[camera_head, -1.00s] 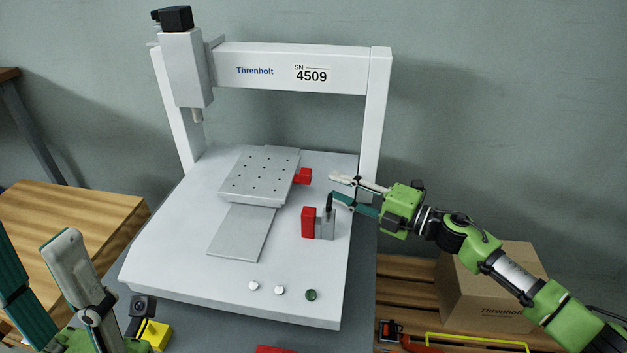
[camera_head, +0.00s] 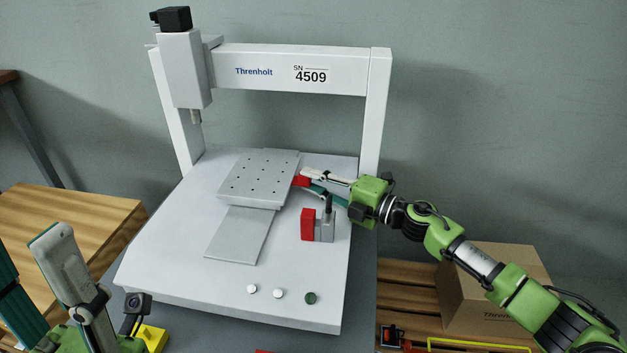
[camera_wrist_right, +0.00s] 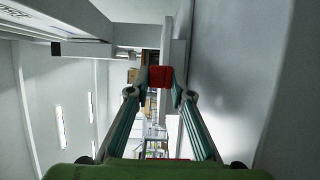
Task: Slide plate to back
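The plate (camera_head: 258,172) is a light grey slab with rows of small holes. It sits on a grey rail (camera_head: 240,236) on the machine's white base, towards the rail's far end. A red handle (camera_head: 299,181) sticks out from its right side. My right gripper (camera_head: 305,180) reaches in from the right, with its fingers on either side of this handle. In the right wrist view the red handle (camera_wrist_right: 160,76) fills the space between the fingertips, which appear to touch it. My left gripper (camera_head: 45,285) is at the lower left, away from the plate; its fingertips stand apart.
A grey block with a red face (camera_head: 308,224) and a black pin stands right of the rail, just below my right gripper. The gantry's right post (camera_head: 376,120) rises behind my right gripper. Buttons (camera_head: 278,294) line the base's front. A cardboard box (camera_head: 490,290) stands at right.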

